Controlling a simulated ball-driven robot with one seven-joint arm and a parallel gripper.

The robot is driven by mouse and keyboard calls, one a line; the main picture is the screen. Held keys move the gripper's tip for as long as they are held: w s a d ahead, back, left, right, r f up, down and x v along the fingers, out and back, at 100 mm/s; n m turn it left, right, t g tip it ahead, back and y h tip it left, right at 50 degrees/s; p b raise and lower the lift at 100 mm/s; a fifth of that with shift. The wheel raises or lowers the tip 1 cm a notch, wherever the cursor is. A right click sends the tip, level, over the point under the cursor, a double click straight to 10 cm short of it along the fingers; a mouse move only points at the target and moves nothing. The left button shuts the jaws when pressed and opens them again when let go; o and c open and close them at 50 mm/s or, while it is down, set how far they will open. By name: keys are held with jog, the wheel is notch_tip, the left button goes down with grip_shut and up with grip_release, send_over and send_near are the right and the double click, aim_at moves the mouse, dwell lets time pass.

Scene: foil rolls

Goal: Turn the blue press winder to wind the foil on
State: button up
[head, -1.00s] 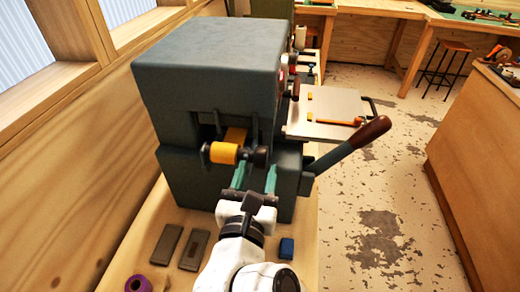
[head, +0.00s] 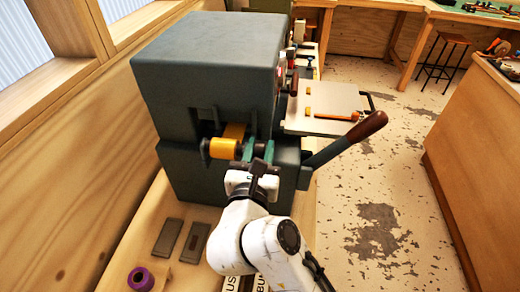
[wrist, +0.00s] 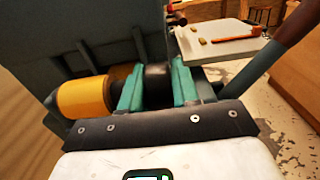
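The big press (head: 205,75) is dark blue-grey and stands on the wooden bench. On its front, a yellow foil roll (head: 222,148) sits on a short axle, with a strip of foil above it. At the axle's right end is a dark round knob, the winder (wrist: 158,78). My gripper (head: 258,150) has teal fingers, one on each side of this knob; the wrist view shows no clear gap. I cannot tell whether the fingers press on it. The knob's lower part is hidden behind the gripper.
A lever with a brown handle (head: 366,126) juts from the press's right side. A pale side tray (head: 328,97) stands behind it. Two flat grey bars (head: 192,243) and a purple roll (head: 140,280) lie on the bench front. The floor to the right is clear.

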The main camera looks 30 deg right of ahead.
grip_shut()
jog(key=shift+r+p, duration=0.2)
jog(key=shift+p, duration=0.55)
jog(key=shift+r+g+p, duration=0.1)
jog(key=shift+g+p, duration=0.2)
jog(key=shift+p, duration=0.15)
jog(key=shift+g+y+p, duration=0.4)
jog(key=shift+y+p, duration=0.1)
jog(key=shift+p, duration=0.55)
jog(key=g+y, duration=0.1)
jog(key=g, duration=0.1)
jog(key=shift+w+f+g+y+p, duration=0.2)
jog(key=shift+g+y+p, duration=0.1)
jog(key=shift+y+p, duration=0.1)
jog(key=g+y, duration=0.2)
jog(key=g, duration=0.1)
jog(key=shift+d+f, duration=0.1)
jog(key=shift+f, duration=0.05)
jog(key=shift+y, duration=0.3)
